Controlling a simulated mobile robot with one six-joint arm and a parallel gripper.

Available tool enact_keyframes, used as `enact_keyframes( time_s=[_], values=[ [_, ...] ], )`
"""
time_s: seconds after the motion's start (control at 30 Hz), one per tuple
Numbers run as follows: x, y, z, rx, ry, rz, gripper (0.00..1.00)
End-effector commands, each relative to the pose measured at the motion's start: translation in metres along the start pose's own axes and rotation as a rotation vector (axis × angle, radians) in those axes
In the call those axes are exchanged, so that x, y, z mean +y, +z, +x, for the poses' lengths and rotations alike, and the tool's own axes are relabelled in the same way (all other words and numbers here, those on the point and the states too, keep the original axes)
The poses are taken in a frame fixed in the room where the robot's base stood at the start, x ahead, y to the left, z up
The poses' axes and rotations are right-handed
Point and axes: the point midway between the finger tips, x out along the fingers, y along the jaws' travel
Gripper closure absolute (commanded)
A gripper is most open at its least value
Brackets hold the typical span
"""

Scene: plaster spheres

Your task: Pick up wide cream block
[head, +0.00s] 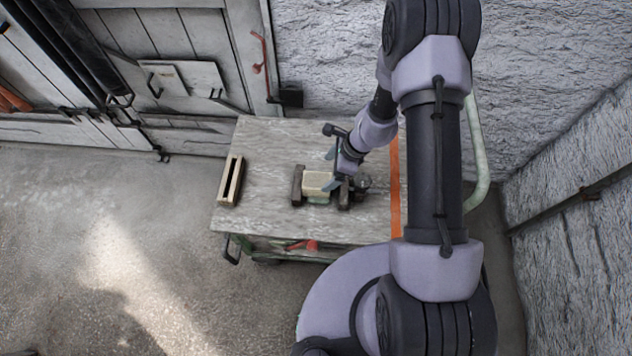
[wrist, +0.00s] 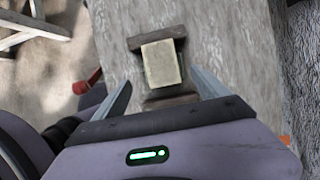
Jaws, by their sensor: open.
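The wide cream block (head: 318,183) lies between two dark brown pieces on the grey table in the head view, with a pale greenish part showing just below it. In the wrist view the cream block (wrist: 160,64) sits ahead of my gripper and between the lines of its two fingers. My gripper (head: 331,169) is at the block's right side in the head view. In the wrist view my gripper (wrist: 165,88) is open with nothing between its fingers. The nearer dark piece is partly hidden by my gripper body.
The grey table (head: 265,150) has free room left of the block. A slotted wooden piece (head: 231,180) lies near its left edge. The dark brown pieces (head: 297,186) stand close on both sides of the block. An orange strip (head: 395,185) runs along the table's right side.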

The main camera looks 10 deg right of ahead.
Motion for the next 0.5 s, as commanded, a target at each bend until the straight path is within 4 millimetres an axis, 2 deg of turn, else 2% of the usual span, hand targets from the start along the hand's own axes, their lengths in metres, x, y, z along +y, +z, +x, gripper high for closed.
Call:
enact_keyframes(
  time_s=[0.03,0.1,0.37,0.5],
  values=[
    [0.001,-0.002,0.019,0.000,0.003,-0.002,0.15],
    [0.001,-0.002,0.035,0.000,0.002,-0.003,0.15],
    [-0.001,-0.001,0.061,-0.001,0.001,-0.003,0.15],
    [-0.003,-0.003,0.090,-0.001,0.002,-0.004,0.15]
  ],
)
